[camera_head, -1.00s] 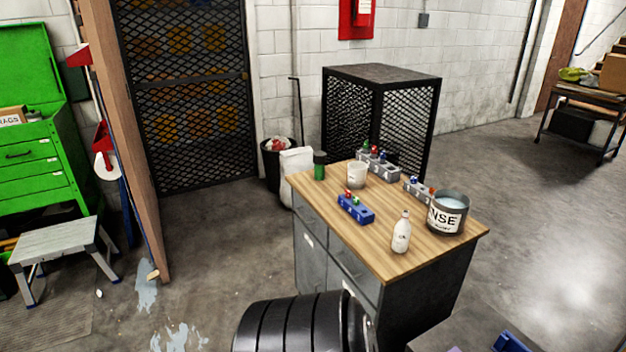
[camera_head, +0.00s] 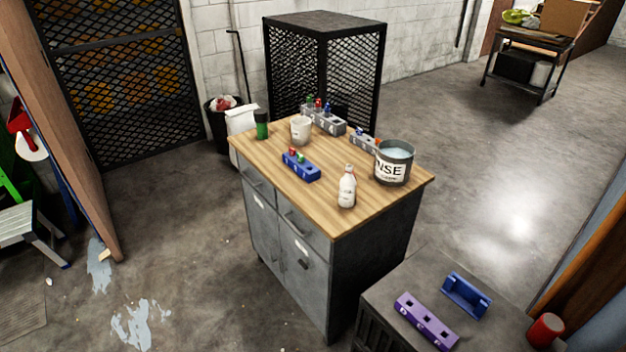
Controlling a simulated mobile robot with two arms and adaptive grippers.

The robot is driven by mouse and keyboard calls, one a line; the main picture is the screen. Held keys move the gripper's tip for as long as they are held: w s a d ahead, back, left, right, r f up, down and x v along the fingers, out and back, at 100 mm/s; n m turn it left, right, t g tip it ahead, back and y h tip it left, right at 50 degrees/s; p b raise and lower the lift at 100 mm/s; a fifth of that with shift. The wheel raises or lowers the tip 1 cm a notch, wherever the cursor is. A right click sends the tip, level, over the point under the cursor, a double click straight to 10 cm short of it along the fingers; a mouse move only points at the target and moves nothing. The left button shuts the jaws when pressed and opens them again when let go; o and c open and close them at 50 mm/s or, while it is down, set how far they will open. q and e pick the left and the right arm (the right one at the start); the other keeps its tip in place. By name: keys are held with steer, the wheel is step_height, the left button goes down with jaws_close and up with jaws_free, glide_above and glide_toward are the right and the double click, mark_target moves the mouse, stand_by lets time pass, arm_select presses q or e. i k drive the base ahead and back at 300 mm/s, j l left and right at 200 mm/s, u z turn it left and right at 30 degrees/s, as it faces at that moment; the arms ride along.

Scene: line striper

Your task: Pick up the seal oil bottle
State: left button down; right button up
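A small white bottle (camera_head: 347,187) stands upright near the front edge of the wooden-topped cabinet (camera_head: 283,204); its label is too small to read, so I cannot tell whether it is the seal oil bottle. A dark green bottle or jar (camera_head: 261,124) stands at the cabinet's far left corner. Neither of my grippers is in view.
The cabinet top also holds a rinse bucket (camera_head: 394,163), a white cup (camera_head: 300,130), a blue block (camera_head: 301,165) and grey blocks (camera_head: 325,120). A low dark cabinet (camera_head: 386,293) with a purple rack (camera_head: 426,321) and blue holder (camera_head: 466,294) stands front right.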

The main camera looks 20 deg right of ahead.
mark_target(347, 183)
steer(key=z, duration=0.8)
